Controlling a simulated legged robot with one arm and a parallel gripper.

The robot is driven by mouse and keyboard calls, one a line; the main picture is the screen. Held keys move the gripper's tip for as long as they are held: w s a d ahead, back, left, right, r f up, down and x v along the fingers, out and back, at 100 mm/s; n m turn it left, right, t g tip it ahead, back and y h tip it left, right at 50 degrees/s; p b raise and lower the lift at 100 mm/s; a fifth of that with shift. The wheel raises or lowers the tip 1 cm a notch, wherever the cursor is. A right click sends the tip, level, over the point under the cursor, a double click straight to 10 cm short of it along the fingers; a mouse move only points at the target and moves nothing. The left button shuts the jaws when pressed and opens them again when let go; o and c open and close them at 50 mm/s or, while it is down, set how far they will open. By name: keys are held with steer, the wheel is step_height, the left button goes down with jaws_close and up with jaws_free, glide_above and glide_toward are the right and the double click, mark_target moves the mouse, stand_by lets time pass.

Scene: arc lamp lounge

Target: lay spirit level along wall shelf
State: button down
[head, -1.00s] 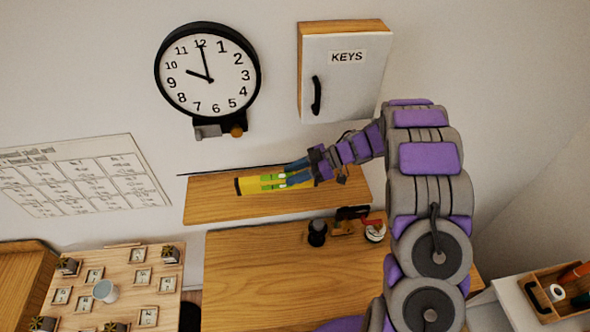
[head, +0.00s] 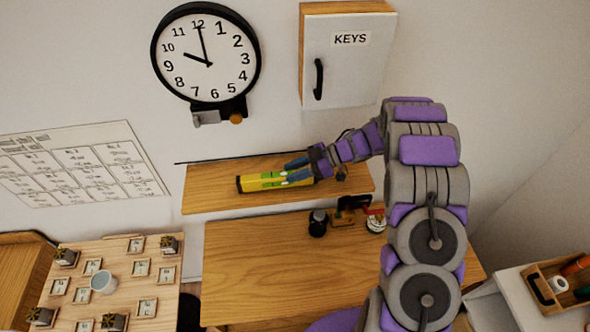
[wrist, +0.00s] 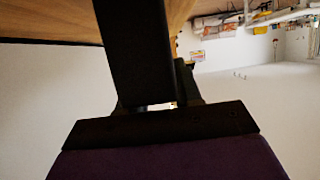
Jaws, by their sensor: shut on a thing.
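The spirit level (head: 247,184) is a yellow bar with green vial windows and a dark end cap. In the head view it lies lengthwise over the wall shelf (head: 215,198), a wooden board on the wall. It looks level with the shelf's long side, at or very near its surface; I cannot tell whether it touches. My gripper (head: 297,172) is shut on the level toward its right end, and the fingers hide part of it. In the wrist view a dark bar fills the middle, and the wooden shelf (wrist: 60,18) shows at the top left.
A wooden desk (head: 250,265) stands below the shelf, with a dark jar (head: 318,223) near its back edge. A wall clock (head: 205,55) and a key cabinet (head: 347,65) hang above. A board table with a cup (head: 103,282) is at lower left.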

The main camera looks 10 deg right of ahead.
steer(key=shift+f, duration=0.45)
steer(key=c, duration=0.7)
jaws_free()
steer(key=b+v, duration=0.2)
steer(key=v, duration=1.5)
steer(key=shift+w+d, duration=0.1)
steer(key=shift+d, duration=0.2)
